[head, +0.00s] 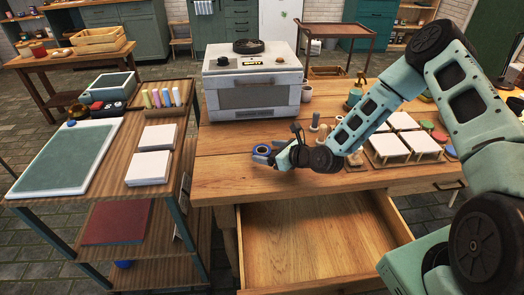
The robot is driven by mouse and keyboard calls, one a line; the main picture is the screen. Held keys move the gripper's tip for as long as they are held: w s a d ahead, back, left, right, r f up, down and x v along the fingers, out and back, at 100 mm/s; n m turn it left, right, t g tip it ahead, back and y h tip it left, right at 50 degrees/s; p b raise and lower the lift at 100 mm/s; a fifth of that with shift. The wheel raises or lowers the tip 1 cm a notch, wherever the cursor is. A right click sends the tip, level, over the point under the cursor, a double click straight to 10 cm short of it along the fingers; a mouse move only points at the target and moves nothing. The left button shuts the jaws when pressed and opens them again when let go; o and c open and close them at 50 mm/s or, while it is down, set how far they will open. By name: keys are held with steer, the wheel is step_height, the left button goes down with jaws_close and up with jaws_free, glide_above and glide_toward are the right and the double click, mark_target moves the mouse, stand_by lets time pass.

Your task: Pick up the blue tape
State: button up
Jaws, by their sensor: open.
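A roll of blue tape (262,150) lies on the wooden table, near its front left edge. My gripper (272,157) is right at the tape, low over the table top, with my arm reaching in from the right. The jaws are open and partly overlap the tape in the picture. I cannot tell whether the fingers touch it.
A white oven (253,86) stands behind the tape. White tiles on a rack (402,137) and small pots sit to the right. An open, empty drawer (310,245) juts out below the table front. A side shelf (105,180) with white blocks (150,167) stands to the left.

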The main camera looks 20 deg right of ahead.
steer(key=shift+x, duration=1)
steer(key=c, duration=1.1)
steer(key=shift+o, duration=0.2)
